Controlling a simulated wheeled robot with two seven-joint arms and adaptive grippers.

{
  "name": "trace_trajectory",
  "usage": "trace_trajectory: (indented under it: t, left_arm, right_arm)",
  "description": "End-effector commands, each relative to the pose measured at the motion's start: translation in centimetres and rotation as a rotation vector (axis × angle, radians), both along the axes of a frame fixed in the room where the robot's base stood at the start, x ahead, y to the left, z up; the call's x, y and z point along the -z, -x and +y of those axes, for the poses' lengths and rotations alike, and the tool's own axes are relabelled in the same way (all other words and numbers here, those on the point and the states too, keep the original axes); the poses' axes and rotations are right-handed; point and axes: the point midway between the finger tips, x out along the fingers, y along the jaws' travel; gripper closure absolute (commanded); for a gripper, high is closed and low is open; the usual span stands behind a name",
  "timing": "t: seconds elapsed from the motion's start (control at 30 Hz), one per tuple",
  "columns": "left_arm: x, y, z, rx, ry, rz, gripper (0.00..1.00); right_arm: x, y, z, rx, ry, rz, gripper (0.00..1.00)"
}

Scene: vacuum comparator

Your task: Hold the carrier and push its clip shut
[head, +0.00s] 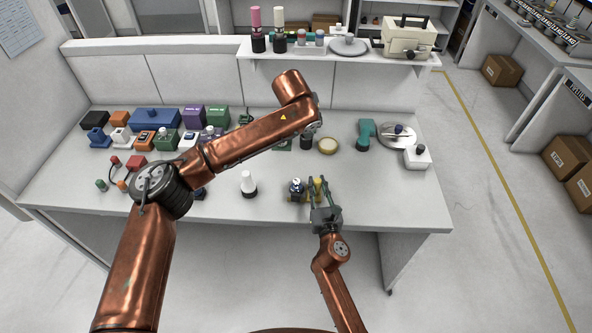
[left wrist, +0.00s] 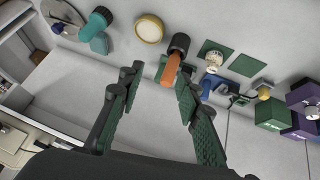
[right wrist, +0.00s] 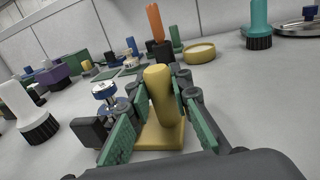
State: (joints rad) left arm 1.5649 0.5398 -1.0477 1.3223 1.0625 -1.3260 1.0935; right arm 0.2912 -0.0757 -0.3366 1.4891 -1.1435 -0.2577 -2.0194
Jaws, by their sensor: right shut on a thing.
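The carrier, as far as I can tell, is a yellow piece with an upright rounded post (right wrist: 160,90) on a flat base (right wrist: 160,137). In the head view, its post (head: 318,184) shows near the front edge of the table. My right gripper (head: 319,190) is shut on the post, with a green-padded finger on either side in the right wrist view (right wrist: 160,105). A small blue-and-white knobbed part (right wrist: 107,92) stands just left of it. I cannot make out the clip. My left gripper (left wrist: 157,82) is open and empty above the table; the head view does not show its fingers.
A white bottle-like piece with a black base (head: 248,184) stands to the left. An orange-handled piece (left wrist: 169,70), a yellow ring dish (head: 327,146) and a teal tool (head: 366,134) stand farther back. Several coloured blocks fill the back left. Bare table lies at the front right.

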Motion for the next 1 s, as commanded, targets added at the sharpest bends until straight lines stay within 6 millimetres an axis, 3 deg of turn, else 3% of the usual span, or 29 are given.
trace_trajectory:
  t: [0.1,0.2,0.4,0.67,1.0]
  left_arm:
    - [3.5,5.0,1.0,-0.019,-0.051,0.218,0.68]
    - [5.3,8.8,1.9,-0.018,-0.099,0.368,0.68]
    - [6.6,13.7,3.0,0.000,-0.167,0.545,0.68]
    - [8.2,14.7,3.4,0.004,-0.184,0.585,0.68]
    - [12.9,14.6,3.4,0.002,-0.184,0.582,0.68]
  right_arm:
    - [0.1,0.0,0.0,0.000,0.000,0.001,1.00]
    - [0.1,0.0,0.0,0.000,0.000,0.001,1.00]
    - [0.1,0.0,0.0,0.000,0.000,0.001,1.00]
    - [0.1,0.0,0.0,0.000,0.000,0.001,1.00]
    - [0.0,0.0,0.0,0.000,0.000,0.001,1.00]
